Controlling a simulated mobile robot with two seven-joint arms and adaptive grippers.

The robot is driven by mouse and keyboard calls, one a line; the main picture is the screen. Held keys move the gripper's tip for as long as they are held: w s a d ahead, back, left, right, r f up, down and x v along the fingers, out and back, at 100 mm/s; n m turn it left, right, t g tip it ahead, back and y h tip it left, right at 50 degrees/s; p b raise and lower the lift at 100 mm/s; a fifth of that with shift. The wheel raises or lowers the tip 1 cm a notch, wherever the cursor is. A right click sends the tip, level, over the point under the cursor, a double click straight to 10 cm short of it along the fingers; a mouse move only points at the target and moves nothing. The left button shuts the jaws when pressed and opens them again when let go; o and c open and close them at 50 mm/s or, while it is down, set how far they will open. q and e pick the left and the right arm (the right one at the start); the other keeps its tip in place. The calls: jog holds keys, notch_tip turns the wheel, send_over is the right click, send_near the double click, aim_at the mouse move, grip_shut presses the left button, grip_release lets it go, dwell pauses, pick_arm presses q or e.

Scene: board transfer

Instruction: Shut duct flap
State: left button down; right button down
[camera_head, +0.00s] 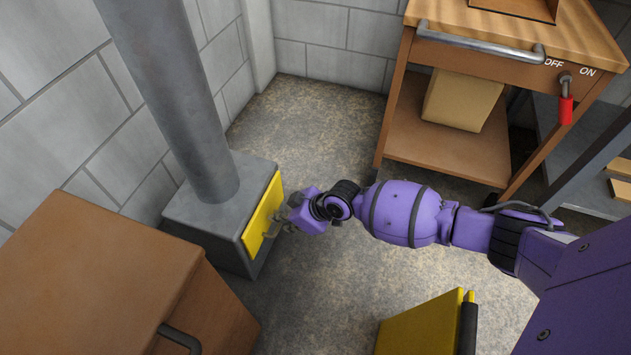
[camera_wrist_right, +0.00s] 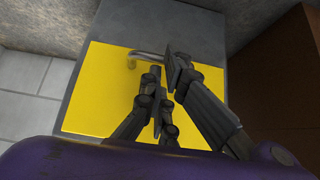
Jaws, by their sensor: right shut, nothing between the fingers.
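The duct flap (camera_head: 258,220) is a yellow panel on the front of the grey box at the foot of the duct (camera_head: 165,90). It looks upright and close against the box front; I cannot tell whether a small gap stays. In the right wrist view the yellow flap (camera_wrist_right: 100,95) fills the middle, with a metal bar handle (camera_wrist_right: 143,54) near its upper edge. My right gripper (camera_head: 281,222) is in front of the flap; its fingers (camera_wrist_right: 167,75) are shut and empty, near the handle. Contact is unclear. My left gripper is out of view.
A wooden cabinet (camera_head: 90,270) stands at the lower left. A workbench (camera_head: 480,60) with an OFF/ON red-handled lever (camera_head: 566,105) and a box (camera_head: 462,100) on its shelf stands at the back right. A yellow object (camera_head: 420,325) is at the bottom. Floor (camera_head: 310,125) behind the arm is clear.

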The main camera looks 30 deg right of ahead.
jog(key=v, duration=1.2)
